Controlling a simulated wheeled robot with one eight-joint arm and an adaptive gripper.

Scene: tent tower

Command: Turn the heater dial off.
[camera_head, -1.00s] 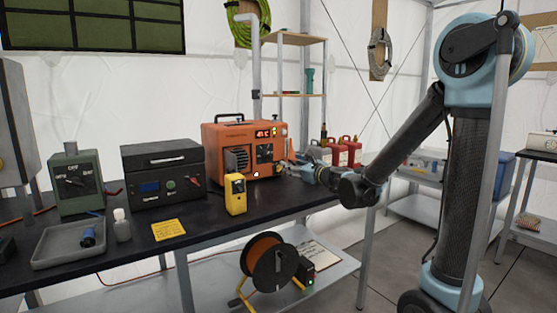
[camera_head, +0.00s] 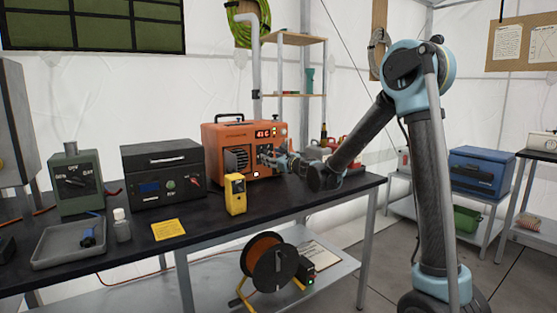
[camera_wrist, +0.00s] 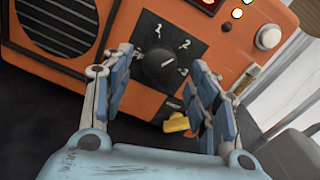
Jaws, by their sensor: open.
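The orange heater (camera_head: 228,135) stands on the black bench, with a lit red display and a round grille on its front. Its dark dial (camera_wrist: 159,65) shows in the wrist view on a black plate marked 1, 2 and 3, with a pale pointer line that points toward the lower right, near the 3. My gripper (camera_wrist: 157,80) is open, with one finger on each side of the dial plate and nothing between the fingers. In the head view my gripper (camera_head: 272,158) is at the heater's front and hides the dial there.
A yellow handheld device (camera_head: 235,194) stands in front of the heater. A black case (camera_head: 163,176) and a green switch box (camera_head: 76,180) stand to the left. A yellow knob (camera_wrist: 176,123) sits low on the heater, close to the right finger. Red cans (camera_head: 335,145) stand behind my arm.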

